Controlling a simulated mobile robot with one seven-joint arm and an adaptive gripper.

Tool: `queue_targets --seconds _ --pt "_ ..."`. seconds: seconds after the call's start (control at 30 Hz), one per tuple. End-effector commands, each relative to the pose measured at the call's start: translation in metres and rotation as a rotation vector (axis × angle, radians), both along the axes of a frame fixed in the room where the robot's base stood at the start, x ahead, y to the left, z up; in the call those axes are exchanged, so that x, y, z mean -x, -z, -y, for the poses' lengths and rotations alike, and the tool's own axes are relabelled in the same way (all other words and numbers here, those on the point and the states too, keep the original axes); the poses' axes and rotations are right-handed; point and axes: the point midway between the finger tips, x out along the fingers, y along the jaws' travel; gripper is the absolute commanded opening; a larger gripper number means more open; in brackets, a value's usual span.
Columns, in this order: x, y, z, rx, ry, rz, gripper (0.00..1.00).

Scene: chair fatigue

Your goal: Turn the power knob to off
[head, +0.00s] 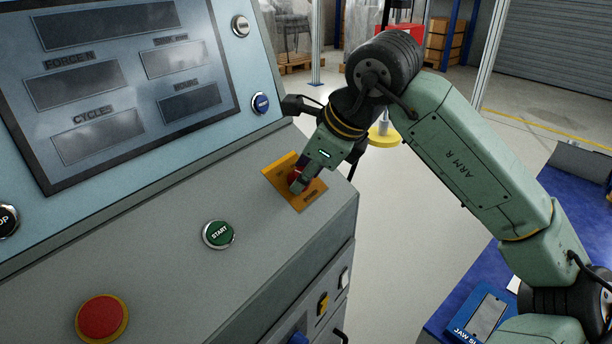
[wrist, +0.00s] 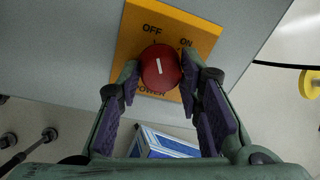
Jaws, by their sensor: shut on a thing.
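The red power knob (wrist: 160,70) sits on an orange plate (wrist: 128,48) marked OFF, ON and POWER.
On the grey console are a green START button (head: 219,234) and a large red button (head: 102,317) at lower left. A blue button (head: 260,103) is on the panel above. A yellow disc (head: 384,138) stands beyond the console edge.

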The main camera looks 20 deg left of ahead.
Motion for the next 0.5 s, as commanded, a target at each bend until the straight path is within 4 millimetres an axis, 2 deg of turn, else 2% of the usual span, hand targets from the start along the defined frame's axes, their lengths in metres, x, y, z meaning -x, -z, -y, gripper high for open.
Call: queue_targets --seconds 0.4,0.43,0.5 --pt "0.0003 -0.0002 -0.0003 0.002 -0.008 0.004 0.05" --pt "0.0003 -0.0003 -0.0003 0.002 -0.008 0.004 0.35" --pt "0.0003 -0.0002 -0.0003 0.002 -0.008 0.004 0.39"
